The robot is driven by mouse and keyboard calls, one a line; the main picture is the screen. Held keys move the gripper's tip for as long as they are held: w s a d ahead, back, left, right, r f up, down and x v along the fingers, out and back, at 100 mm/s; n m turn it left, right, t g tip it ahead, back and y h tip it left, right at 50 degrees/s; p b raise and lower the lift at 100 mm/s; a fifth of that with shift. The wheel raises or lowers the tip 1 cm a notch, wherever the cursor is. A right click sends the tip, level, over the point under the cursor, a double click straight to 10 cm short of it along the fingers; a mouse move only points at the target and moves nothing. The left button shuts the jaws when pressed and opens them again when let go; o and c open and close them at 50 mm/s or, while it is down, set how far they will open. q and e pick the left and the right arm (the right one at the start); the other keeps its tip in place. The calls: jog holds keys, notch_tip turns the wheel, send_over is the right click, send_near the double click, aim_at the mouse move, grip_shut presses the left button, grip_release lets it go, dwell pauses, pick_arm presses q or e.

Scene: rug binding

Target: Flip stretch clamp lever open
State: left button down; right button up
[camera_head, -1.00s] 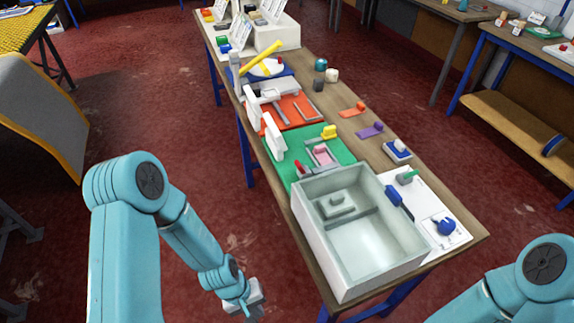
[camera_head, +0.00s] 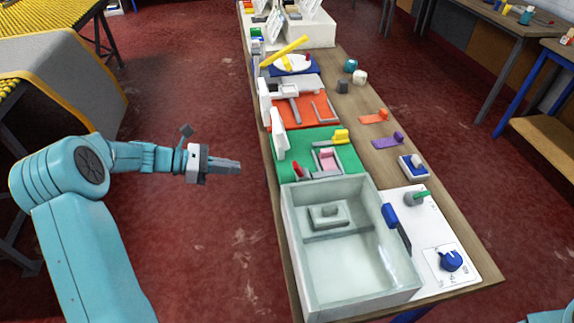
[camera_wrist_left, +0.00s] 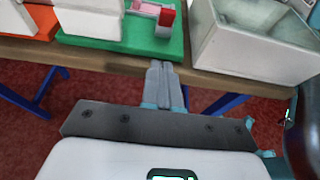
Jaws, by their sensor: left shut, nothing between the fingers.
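The green board (camera_head: 312,141) on the long table carries a red-tipped lever (camera_head: 299,171) at its near left corner, a pink piece (camera_head: 327,160) in a grey frame, a yellow-handled part (camera_head: 341,136) and a white upright plate (camera_head: 278,134). I cannot tell which of these is the stretch clamp lever. In the left wrist view the red end (camera_wrist_left: 167,17) stands near the front of the green board (camera_wrist_left: 180,47). My left gripper (camera_head: 239,167) is shut and empty, left of the table edge, pointing at the board without touching it. My right gripper is out of view.
A pale open-topped box (camera_head: 350,290) stands at the near end, beside a white panel with a blue knob (camera_head: 451,261). Behind the green board lies an orange board (camera_head: 316,106). Open red floor lies left of the table.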

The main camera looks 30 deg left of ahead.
pick_arm(q)
jog(key=p, duration=0.2)
send_near(299, 171)
jog(key=w+f, duration=0.1)
jog(key=w+d+f, duration=0.1)
jog(key=w, duration=0.1)
jog(key=shift+w+d+f, duration=0.15)
jog(key=shift+w+f, duration=0.05)
jog(key=shift+f, duration=0.1)
jog(key=shift+w+d+r+p, duration=0.15)
jog(key=shift+w+d+p, duration=0.15)
jog(key=shift+w+d, duration=0.15)
